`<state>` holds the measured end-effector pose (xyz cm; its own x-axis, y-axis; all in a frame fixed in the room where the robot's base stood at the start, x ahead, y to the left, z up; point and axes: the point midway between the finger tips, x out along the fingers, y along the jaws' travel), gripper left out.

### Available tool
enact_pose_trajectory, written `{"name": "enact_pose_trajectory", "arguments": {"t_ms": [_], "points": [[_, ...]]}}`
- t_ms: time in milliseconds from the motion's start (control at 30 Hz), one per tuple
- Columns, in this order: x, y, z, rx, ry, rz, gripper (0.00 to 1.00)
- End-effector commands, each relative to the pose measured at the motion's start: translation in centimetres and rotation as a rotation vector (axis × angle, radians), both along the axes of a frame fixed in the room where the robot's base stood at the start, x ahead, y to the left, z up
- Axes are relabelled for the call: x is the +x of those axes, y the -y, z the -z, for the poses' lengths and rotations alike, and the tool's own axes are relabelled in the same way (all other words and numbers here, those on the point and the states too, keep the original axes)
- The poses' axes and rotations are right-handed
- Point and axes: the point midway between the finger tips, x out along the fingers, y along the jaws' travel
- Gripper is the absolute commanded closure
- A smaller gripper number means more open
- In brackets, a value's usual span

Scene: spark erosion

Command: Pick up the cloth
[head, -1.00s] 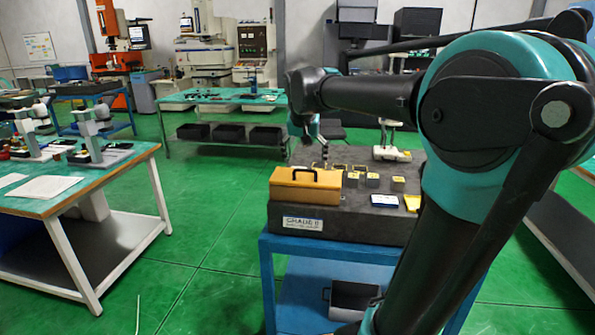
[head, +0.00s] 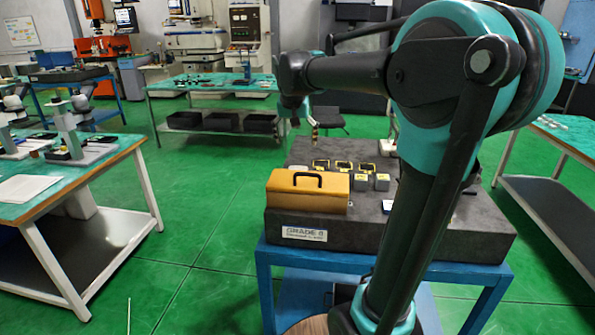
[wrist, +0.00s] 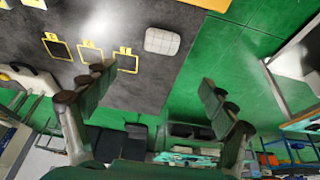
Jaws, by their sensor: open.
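A pale, quilted, folded pad that looks like the cloth (wrist: 162,41) lies flat on the dark granite plate (wrist: 120,20) in the wrist view, near the plate's edge and beside a yellow outlined square. My gripper (wrist: 155,82) is open and empty. Its two fingers are spread wide, and the cloth appears beyond the gap between the fingertips, apart from them. In the head view my gripper (head: 314,138) hangs near the far left edge of the granite plate (head: 375,232).
A yellow-brown toolbox (head: 307,191) stands at the plate's near left. Small grey blocks (head: 382,182) and yellow outlined squares (wrist: 58,47) lie near it. A blue stand (head: 330,262) carries the plate. A workbench (head: 60,195) stands left, with open green floor between.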

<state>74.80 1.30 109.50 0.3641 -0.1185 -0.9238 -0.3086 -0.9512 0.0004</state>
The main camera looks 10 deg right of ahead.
Motion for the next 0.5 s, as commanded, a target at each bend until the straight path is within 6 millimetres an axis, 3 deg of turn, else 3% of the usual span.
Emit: {"name": "enact_pose_trajectory", "arguments": {"t_ms": [300, 500], "points": [[2.2, 0.7, 5.5, 0.0, 0.0, 0.001, 0.16], [2.7, 0.9, 7.0, 0.0, 0.0, 0.0, 0.16]]}}
